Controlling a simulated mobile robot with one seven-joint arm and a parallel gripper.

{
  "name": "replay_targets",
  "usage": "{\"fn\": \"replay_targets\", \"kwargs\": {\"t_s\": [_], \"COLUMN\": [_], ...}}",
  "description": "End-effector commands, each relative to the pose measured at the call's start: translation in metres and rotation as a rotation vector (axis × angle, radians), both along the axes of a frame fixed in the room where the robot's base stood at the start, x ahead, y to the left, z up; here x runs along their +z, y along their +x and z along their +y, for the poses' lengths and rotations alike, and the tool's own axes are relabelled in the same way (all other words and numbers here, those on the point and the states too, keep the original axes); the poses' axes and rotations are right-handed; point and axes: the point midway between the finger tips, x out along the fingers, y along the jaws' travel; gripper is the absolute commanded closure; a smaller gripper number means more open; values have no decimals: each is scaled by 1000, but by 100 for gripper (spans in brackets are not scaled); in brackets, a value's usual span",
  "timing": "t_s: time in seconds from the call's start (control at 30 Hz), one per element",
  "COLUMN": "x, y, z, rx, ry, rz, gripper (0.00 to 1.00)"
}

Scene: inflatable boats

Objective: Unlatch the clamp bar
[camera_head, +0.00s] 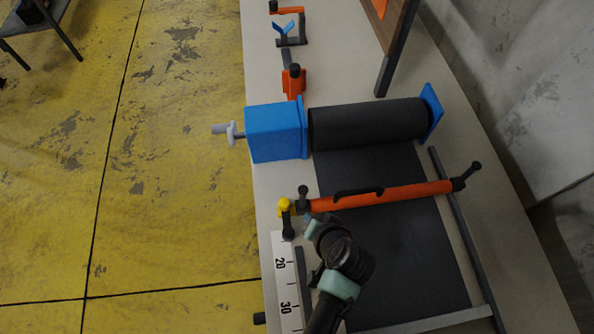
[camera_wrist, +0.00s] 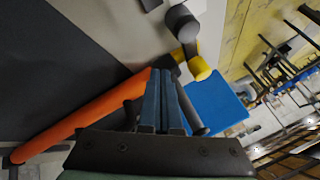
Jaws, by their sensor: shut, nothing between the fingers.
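The clamp bar (camera_head: 405,194) is an orange tube lying across the black sheet (camera_head: 400,255), with a black grip on top. It also shows in the wrist view (camera_wrist: 75,118), running diagonally to my fingers. At its left end are a dark upright fitting (camera_head: 303,192) and a yellow-capped dark latch piece (camera_head: 285,207). The yellow cap also shows in the wrist view (camera_wrist: 201,68), just beyond my fingertips. My gripper (camera_wrist: 165,75) is shut and empty, its blue fingers together over the bar's end. Whether they touch the bar or latch, I cannot tell.
A blue housing (camera_head: 275,133) with a black roll (camera_head: 370,122) stands behind the bar. A numbered ruler strip (camera_head: 285,285) runs along the table's left edge. An orange-and-black clamp (camera_head: 293,80) stands farther back. Yellow floor (camera_head: 170,190) is open to the left.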

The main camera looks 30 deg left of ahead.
Motion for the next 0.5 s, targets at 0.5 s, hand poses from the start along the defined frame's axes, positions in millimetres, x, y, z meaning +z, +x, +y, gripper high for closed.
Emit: {"fn": "replay_targets", "kwargs": {"t_s": [0.5], "x": [2], "y": [2], "z": [38], "rx": [-1], "ry": [-1], "rz": [-1], "gripper": [100]}}
